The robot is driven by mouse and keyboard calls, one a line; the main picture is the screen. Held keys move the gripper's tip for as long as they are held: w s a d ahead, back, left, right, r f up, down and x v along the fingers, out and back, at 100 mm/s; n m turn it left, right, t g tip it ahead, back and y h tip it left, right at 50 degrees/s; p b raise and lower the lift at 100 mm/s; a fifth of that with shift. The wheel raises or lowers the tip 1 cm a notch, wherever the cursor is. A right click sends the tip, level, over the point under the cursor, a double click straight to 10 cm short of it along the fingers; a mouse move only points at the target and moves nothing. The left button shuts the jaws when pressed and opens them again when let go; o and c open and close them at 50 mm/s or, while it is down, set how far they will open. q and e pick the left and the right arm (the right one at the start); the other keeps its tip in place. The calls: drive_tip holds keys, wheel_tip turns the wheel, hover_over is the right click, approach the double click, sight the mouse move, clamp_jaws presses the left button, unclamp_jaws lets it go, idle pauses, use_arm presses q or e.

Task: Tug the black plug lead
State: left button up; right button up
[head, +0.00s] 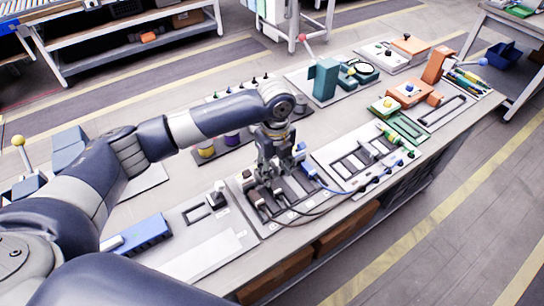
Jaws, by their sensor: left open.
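A grey socket board (245,222) lies near the front edge of the workbench, with several plugs in a row. Dark leads (303,213) curve from the dark plugs (257,199) toward the right. A blue plug (308,171) with a blue lead sits at the board's right end. My left gripper (268,178) points down over the back of the board, open, close behind the dark plugs. I cannot tell whether its fingers touch a plug. The gripper hides part of the board. My right gripper is not in view.
A panel with grey slots and coloured connectors (362,158) lies right of the socket board. A blue block (147,233) and a white plate (203,257) lie to the left. A teal stand (324,80) and orange blocks (408,92) stand further along the bench.

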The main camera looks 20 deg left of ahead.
sight(274, 187)
use_arm(q)
drive_tip(key=f, duration=0.3)
drive_tip(key=shift+w+a+f, duration=0.1)
drive_tip(key=shift+a+f, duration=0.1)
drive_tip(key=shift+f, duration=0.1)
wheel_tip(274, 187, down, 4)
drive_tip(key=shift+r+p, duration=0.2)
drive_tip(key=shift+p, duration=0.15)
drive_tip(key=shift+f, duration=0.1)
drive_tip(key=shift+c, duration=0.8)
clamp_jaws()
drive_tip(key=c, duration=0.8)
unclamp_jaws()
clamp_jaws()
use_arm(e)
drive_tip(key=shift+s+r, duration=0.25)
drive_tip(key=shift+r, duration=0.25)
use_arm(q)
drive_tip(key=shift+d, duration=0.1)
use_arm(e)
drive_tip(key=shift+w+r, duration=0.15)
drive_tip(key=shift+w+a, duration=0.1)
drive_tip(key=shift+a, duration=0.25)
